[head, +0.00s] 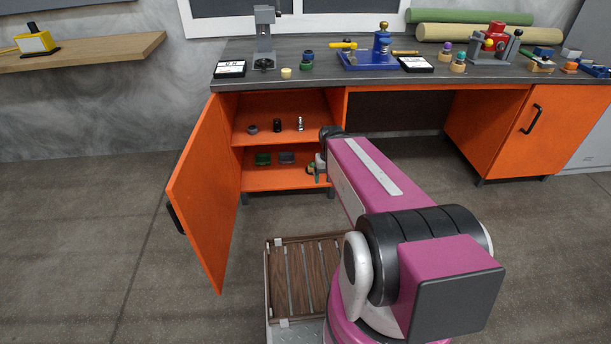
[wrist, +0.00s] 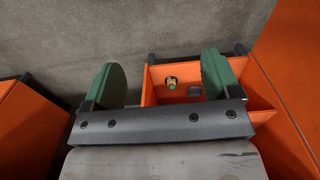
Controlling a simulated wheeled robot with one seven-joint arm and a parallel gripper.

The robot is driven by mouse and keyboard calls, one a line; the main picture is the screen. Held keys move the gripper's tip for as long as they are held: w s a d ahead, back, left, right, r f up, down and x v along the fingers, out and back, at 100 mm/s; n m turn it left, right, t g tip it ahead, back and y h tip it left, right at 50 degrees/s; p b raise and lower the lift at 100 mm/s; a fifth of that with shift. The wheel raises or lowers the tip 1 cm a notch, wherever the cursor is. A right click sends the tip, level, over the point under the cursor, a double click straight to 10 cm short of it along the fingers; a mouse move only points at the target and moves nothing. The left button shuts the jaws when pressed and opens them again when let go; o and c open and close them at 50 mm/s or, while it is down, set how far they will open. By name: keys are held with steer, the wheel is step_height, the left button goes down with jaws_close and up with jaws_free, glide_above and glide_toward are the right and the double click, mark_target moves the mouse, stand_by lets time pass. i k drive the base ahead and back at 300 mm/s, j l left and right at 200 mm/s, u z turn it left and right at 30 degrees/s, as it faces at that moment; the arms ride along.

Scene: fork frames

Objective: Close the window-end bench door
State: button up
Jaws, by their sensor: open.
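The orange door (head: 205,195) of the left bench cabinet, below the window, stands wide open in the head view, swung out toward the room. Its dark handle (head: 176,217) shows at the door's left edge. The cabinet's two orange shelves (head: 262,138) are exposed. My gripper (head: 317,168) is in front of the cabinet's right side, well to the right of the door and not touching it. In the wrist view my gripper (wrist: 161,84) has its two green finger pads wide apart with nothing held between them. Part of my gripper is hidden behind my arm in the head view.
Small items (head: 277,126) stand on the shelves. The grey worktop (head: 330,73) above carries tools and a vise. A slatted wooden platform (head: 303,278) lies low in front of the cabinet. A closed orange cabinet (head: 545,120) is at right. The floor left of the door is clear.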

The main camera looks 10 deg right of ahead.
mark_target(201, 188)
steer(key=k+j, duration=0.15)
steer(key=k, duration=0.35)
steer(key=k+j+z, duration=0.1)
steer(key=j, duration=0.25)
steer(key=k+j+z, duration=0.1)
steer(key=k+j, duration=0.15)
steer(key=k+j+z, duration=0.1)
steer(key=j, duration=0.3)
steer(key=k+j, duration=0.1)
steer(key=j, duration=0.35)
steer(key=k+j+z, duration=0.1)
steer(key=j, duration=0.35)
steer(key=k+j, duration=0.15)
steer(key=j, duration=0.3)
steer(key=k+j+z, duration=0.1)
steer(key=j, duration=0.3)
steer(key=k+j, duration=0.15)
steer(key=j, duration=0.3)
steer(key=i+j+z, duration=0.15)
steer(key=j, duration=0.1)
